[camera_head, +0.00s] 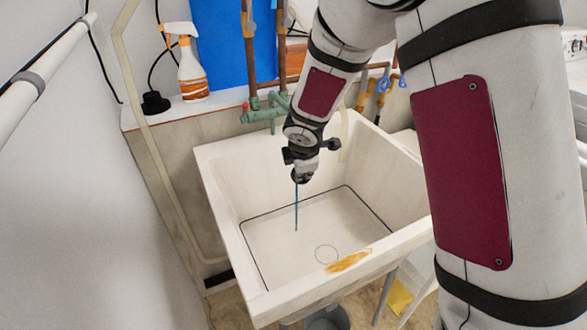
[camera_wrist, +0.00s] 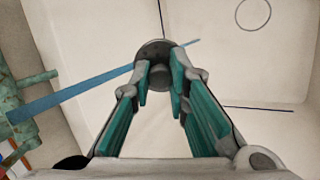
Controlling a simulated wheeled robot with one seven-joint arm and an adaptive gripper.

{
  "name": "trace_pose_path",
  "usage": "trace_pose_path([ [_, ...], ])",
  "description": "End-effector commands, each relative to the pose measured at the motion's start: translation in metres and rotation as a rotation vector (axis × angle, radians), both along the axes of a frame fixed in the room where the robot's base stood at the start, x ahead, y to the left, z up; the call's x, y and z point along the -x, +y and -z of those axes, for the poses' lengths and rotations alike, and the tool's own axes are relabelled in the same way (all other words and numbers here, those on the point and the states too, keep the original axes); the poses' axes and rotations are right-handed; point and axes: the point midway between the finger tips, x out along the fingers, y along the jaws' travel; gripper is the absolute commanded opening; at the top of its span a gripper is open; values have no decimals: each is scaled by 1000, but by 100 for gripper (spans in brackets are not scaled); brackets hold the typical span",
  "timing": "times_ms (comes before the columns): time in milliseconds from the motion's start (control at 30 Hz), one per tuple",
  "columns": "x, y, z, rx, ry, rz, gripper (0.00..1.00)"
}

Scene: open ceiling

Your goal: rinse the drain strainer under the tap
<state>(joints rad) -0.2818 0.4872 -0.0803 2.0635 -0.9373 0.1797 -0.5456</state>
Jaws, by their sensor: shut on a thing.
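My gripper (camera_wrist: 160,84) is shut on the dark grey round drain strainer (camera_wrist: 154,49), held at the fingertips. In the head view my gripper (camera_head: 301,172) hangs inside the white sink (camera_head: 226,205), above its floor. There the strainer is hard to tell from the dark fingertips. A green tap (camera_head: 265,109) is at the sink's back edge, and green metal (camera_wrist: 14,112) shows at the left of the wrist view. A thin blue stream (camera_head: 296,209) runs below my gripper to the sink floor. In the wrist view this blue stream (camera_wrist: 80,88) passes behind the strainer and shows on both sides.
A spray bottle (camera_head: 191,68) stands on the ledge behind. Pipes (camera_head: 249,50) rise at the back. The sink floor is otherwise clear.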

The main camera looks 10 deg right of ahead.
Motion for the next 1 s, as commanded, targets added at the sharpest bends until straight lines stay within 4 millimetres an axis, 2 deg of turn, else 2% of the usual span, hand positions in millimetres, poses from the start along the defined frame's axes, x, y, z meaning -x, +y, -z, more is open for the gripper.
trace_pose_path([
  [600, 41, -4, 1, 0, 0, 1, 0],
  [1000, 42, -4, 0, -1, 1, 2, 0],
])
